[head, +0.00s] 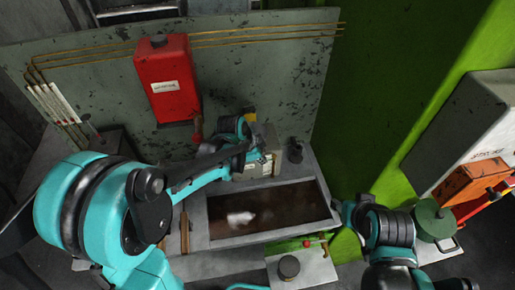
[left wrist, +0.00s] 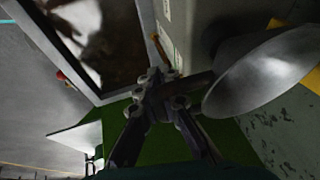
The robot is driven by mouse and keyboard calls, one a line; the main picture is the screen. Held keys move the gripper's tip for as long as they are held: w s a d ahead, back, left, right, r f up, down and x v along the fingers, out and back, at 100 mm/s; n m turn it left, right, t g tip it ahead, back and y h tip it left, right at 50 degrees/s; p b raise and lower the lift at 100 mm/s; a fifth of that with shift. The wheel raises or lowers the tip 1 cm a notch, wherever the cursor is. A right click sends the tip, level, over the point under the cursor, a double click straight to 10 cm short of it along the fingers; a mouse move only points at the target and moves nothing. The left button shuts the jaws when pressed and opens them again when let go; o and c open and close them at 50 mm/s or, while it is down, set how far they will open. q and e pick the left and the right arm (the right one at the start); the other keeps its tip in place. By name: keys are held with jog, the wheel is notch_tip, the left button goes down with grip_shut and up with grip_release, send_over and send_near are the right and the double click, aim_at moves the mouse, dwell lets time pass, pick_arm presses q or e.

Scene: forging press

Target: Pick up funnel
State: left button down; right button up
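The funnel (left wrist: 265,72) shows in the left wrist view as a grey metal cone at the right, with its narrow dark stem pointing left. My left gripper (left wrist: 166,92) has its fingertips close together at the stem and looks shut on it. In the head view my left gripper (head: 250,150) is beside a pale box at the back edge of the tank; I cannot make out the funnel clearly there. My right arm's end (head: 352,210) is low at the right of the tank; its fingers are not clear.
A dark rectangular tank (head: 222,238) of murky liquid lies in front of the pale box (head: 262,162). A red box (head: 166,82) hangs on the worn back panel. A green pot (head: 435,222) stands at the right. A small dark cylinder (head: 295,150) stands behind the tank.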

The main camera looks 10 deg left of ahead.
pick_arm(q)
notch_tip(320, 180, up, 21)
jog(key=p, duration=1.5)
jog(key=shift+p, duration=0.3)
